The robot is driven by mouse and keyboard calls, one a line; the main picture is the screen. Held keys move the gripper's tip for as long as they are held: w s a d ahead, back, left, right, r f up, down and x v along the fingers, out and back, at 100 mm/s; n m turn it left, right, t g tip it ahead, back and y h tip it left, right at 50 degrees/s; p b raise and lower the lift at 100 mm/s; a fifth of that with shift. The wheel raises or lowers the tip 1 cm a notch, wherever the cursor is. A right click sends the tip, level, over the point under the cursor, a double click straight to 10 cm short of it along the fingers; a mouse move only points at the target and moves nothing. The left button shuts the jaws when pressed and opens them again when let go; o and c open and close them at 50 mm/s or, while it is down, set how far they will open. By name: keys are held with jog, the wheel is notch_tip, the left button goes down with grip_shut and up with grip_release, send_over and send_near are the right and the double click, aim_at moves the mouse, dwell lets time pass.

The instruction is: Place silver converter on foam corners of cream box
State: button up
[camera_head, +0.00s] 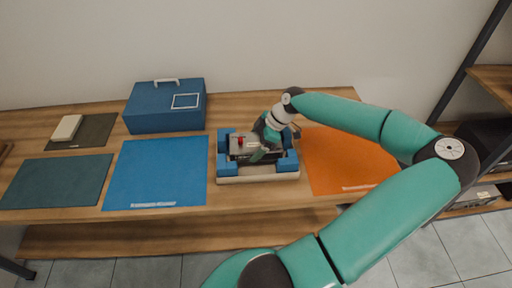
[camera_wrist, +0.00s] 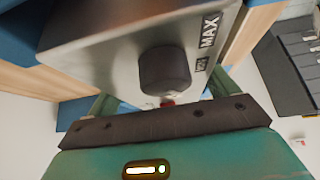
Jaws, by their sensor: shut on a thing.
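The silver converter (camera_head: 240,149) with a red part on top is inside the outline of the cream box (camera_head: 258,179) in the head view. Blue foam corners (camera_head: 288,164) surround it. I cannot tell whether it rests on them or hangs just above. My gripper (camera_head: 264,150) comes down from the right and is shut on the converter, partly hiding it. In the wrist view the converter (camera_wrist: 110,48) fills the upper middle, with a black knob and a MAX label. The green fingers of my gripper (camera_wrist: 160,98) are at its sides.
An orange mat (camera_head: 345,165) lies right of the cream box and a blue mat (camera_head: 155,175) left. A blue case (camera_head: 165,108) stands behind. A dark green mat (camera_head: 55,182) and a small cream block (camera_head: 66,128) on a dark mat are farther left. A shelf rack (camera_head: 470,70) stands right.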

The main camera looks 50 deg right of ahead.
jog(key=shift+f, duration=0.85)
jog(key=shift+f, duration=0.15)
jog(key=o, duration=1.5)
jog(key=v, duration=1.2)
jog(key=shift+a, duration=0.1)
